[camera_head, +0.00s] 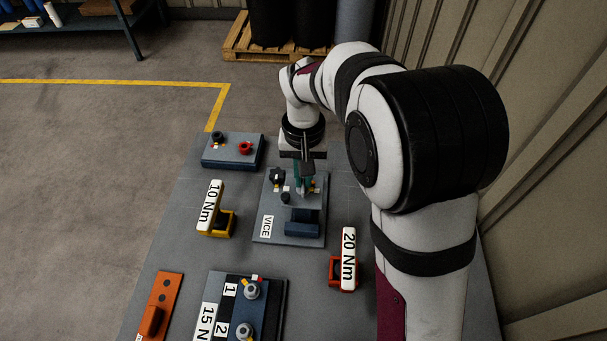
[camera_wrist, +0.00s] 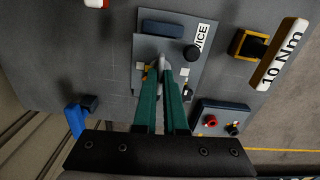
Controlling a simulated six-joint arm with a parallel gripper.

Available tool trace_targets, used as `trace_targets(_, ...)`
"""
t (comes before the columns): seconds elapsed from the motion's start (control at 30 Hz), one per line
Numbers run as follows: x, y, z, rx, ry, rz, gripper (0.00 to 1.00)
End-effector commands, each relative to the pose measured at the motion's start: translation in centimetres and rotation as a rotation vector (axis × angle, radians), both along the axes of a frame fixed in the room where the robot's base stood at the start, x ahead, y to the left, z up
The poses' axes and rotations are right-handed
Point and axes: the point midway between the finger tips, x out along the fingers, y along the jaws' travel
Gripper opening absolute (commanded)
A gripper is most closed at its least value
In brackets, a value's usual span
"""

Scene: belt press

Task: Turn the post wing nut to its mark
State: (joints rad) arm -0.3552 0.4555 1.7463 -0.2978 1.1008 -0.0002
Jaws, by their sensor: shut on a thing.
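The grey vice plate (camera_head: 262,205) lies under my gripper near the middle of the table; it also shows in the wrist view (camera_wrist: 145,45). My gripper (camera_head: 302,190) points down over the plate's far part. In the wrist view its two green fingers (camera_wrist: 162,72) are shut on a small pale grey piece (camera_wrist: 158,63), which appears to be the post wing nut. The fingers hide most of it, so its angle to its mark cannot be told. White and yellow marks (camera_wrist: 144,67) show beside the fingertips, with another pale mark (camera_wrist: 184,72) on the other side.
A black knob (camera_wrist: 191,53) stands close beside the fingers. A blue block (camera_head: 303,222) sits on the plate's near side. Around it are the yellow 10 Nm tool (camera_head: 210,207), the red 20 Nm tool (camera_head: 347,260) and a blue box with knobs (camera_head: 232,152).

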Motion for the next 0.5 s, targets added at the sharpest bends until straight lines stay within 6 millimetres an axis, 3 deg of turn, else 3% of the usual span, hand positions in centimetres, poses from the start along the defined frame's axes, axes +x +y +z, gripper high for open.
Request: trace_targets(0.5, 0.05, 0.02, 0.08, 0.001, -0.002, -0.060, 0.00)
